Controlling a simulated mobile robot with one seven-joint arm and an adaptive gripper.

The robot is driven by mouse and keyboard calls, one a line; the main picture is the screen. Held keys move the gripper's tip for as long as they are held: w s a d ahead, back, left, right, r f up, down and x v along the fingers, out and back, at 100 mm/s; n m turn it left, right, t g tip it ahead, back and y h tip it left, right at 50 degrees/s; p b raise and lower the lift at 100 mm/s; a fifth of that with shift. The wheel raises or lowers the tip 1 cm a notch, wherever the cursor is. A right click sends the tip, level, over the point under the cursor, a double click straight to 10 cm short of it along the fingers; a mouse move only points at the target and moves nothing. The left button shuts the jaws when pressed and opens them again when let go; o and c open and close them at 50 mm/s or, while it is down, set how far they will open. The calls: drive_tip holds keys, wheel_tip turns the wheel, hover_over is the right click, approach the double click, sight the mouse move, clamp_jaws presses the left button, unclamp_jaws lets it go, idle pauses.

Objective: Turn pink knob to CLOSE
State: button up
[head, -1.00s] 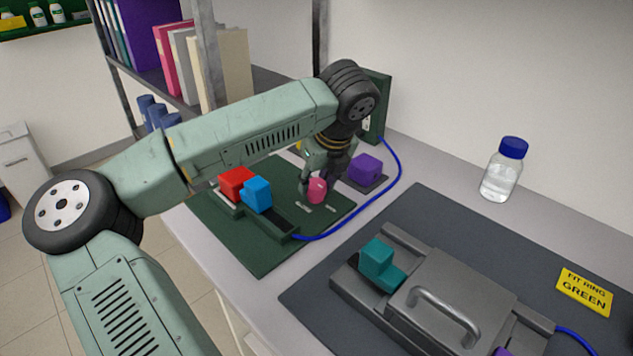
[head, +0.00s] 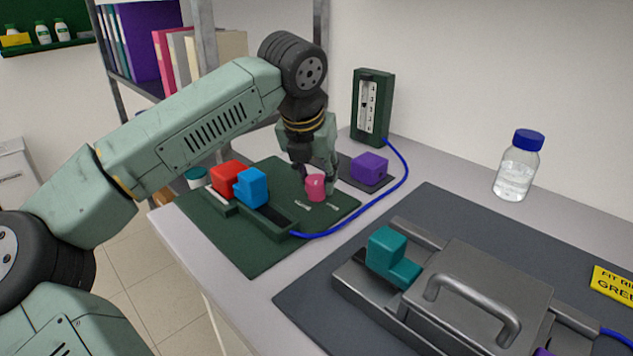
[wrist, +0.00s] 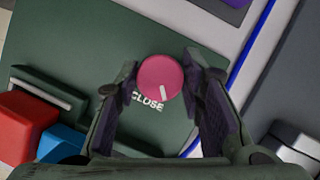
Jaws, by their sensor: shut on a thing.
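The pink knob (head: 316,188) stands on a dark green board (head: 262,258). My gripper (head: 315,178) reaches down from above, with its fingers around the knob. In the wrist view the round knob (wrist: 158,72) sits between the two fingers of my gripper (wrist: 160,80), which is shut on it. A white pointer mark on the knob's top points toward the lower edge of the picture, close to the right end of the printed word CLOSE (wrist: 147,101). A second white label shows on the board in the head view, too small to read.
Red (head: 229,177) and blue (head: 251,187) blocks sit on a rail left of the knob. A purple block (head: 369,168), green gauge box (head: 372,107) and blue cable (head: 400,172) are behind and right. A grey rig with a teal block (head: 392,257) and a bottle (head: 517,167) stand further right.

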drive_tip(key=m+h, duration=0.1)
drive_tip(key=m, duration=0.2)
drive_tip(key=shift+m+g, duration=0.3)
drive_tip(key=shift+g, duration=0.1)
drive_tip(key=shift+m+g+h+p, duration=0.5)
drive_tip(key=shift+m+h+p, duration=0.1)
drive_tip(key=shift+m, duration=1.3)
drive_tip(key=o, duration=1.1)
drive_tip(key=shift+o, duration=0.2)
drive_tip(key=v, duration=1.2)
drive_tip(key=shift+w, duration=0.2)
